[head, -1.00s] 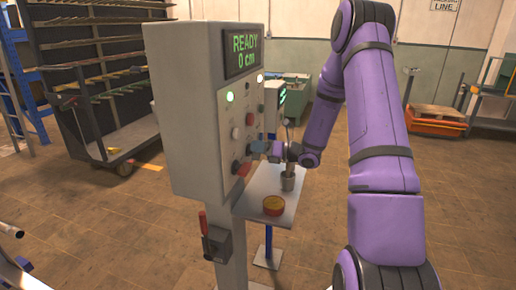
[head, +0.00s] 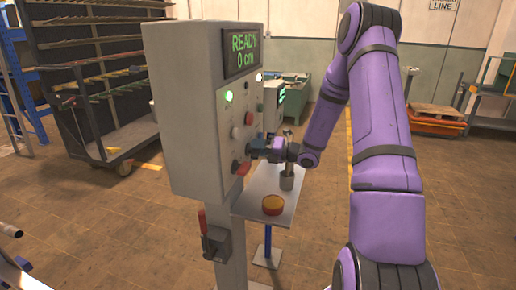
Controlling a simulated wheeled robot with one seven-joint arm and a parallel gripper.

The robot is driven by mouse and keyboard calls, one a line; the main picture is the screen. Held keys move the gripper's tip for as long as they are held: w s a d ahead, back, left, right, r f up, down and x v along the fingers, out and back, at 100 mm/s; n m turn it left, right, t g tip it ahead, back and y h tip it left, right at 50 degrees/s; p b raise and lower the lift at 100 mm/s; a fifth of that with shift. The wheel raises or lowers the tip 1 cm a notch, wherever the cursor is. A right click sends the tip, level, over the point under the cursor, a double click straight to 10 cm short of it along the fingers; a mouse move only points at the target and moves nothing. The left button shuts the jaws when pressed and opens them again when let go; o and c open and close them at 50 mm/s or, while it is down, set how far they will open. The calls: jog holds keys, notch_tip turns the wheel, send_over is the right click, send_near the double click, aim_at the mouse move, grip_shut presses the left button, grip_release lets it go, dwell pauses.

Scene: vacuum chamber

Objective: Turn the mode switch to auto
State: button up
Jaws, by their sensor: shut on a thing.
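The grey control cabinet (head: 185,110) stands at centre left, its panel of knobs and lights facing right and seen at a steep angle. My gripper (head: 252,147) is at the lower part of this panel, shut on a small control there that I take to be the mode switch. The fingers hide that control, so its pointer and markings cannot be read. A red knob (head: 240,167) sits just below and left of the fingers. The display (head: 243,50) reads READY 0 cm.
A red-handled lever box (head: 216,240) is on the cabinet post. A rack cart (head: 105,140) stands left.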

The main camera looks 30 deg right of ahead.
jog(key=shift+s+f, duration=0.1)
jog(key=o, duration=0.7)
jog(key=v, duration=1)
jog(key=shift+s+d, duration=0.3)
